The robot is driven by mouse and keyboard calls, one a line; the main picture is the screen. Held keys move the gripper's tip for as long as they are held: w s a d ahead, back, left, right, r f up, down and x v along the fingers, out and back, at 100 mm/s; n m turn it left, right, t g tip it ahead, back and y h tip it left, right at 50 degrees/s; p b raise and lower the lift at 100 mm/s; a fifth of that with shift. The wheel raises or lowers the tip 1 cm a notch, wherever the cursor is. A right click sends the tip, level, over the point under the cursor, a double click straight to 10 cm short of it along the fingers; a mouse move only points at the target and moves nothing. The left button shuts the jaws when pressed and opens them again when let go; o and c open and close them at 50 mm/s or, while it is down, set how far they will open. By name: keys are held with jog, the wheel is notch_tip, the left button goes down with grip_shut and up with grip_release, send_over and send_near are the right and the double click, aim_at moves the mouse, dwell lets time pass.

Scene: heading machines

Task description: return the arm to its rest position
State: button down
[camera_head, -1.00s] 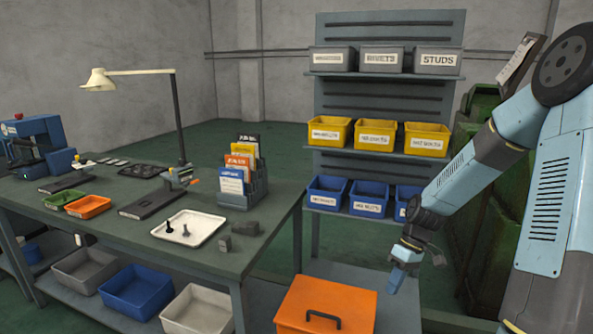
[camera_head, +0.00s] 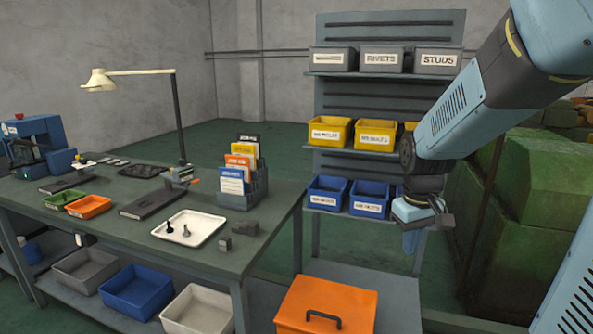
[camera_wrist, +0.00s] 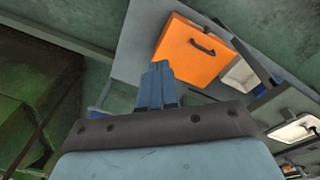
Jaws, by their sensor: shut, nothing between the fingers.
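My gripper (camera_head: 410,243) hangs at the end of my light blue arm, in front of the right side of the shelf rack in the head view. It points down and is above and to the right of the orange box. In the wrist view the fingers of my gripper (camera_wrist: 158,70) are together with nothing between them. The orange box with a black handle (camera_wrist: 190,50) lies beyond the fingertips, apart from them.
The workbench (camera_head: 120,235) with a lamp, trays and a white tray (camera_head: 205,222) stands at left. The rack (camera_head: 335,90) holds grey, yellow and blue bins. The orange box (camera_head: 335,295) sits low in front. Green bulky shapes (camera_head: 540,190) stand at right.

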jog(key=s+a+r+m+t, duration=0.1)
jog(key=s+r+m+t, duration=0.2)
jog(key=s+r, duration=0.7)
jog(key=shift+s+r+t+y, duration=0.3)
jog(key=shift+s+r+t, duration=0.1)
jog(key=shift+s+t, duration=0.55)
jog(key=shift+a, duration=0.1)
